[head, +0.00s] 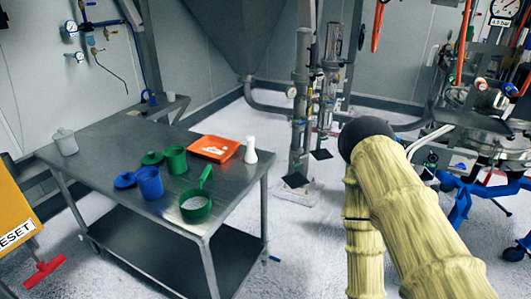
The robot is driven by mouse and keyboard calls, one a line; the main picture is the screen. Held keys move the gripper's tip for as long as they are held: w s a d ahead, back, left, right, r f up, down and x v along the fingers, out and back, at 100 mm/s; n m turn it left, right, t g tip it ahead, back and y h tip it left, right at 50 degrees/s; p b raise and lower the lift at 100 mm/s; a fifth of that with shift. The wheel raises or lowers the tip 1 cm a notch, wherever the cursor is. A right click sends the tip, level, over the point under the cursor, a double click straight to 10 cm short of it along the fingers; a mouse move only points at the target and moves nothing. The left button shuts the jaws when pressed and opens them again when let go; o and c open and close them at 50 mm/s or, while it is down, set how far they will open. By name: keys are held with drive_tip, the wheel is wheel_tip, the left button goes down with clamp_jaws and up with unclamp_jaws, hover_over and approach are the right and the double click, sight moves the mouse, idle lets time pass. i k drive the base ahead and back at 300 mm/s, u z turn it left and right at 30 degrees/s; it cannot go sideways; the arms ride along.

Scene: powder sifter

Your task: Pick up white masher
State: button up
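A white masher (251,150) stands upright on the metal table (105,150), near its right edge. It has a narrow top and a wider base. An orange tray (214,148) with some white material on it lies just left of the masher. My gripper is not in view.
On the table are a green scoop pot (197,203) with pale powder in it, a blue cup (149,183), a green cup (176,160), blue and green lids, and a grey-white jar (65,142) at the far left. Metal pipes (301,90) rise behind the table. The table's left-middle area is bare.

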sight(251, 157)
drive_tip(key=z, duration=1.3)
drive_tip(key=i, duration=1.75)
drive_tip(key=u, duration=2.9)
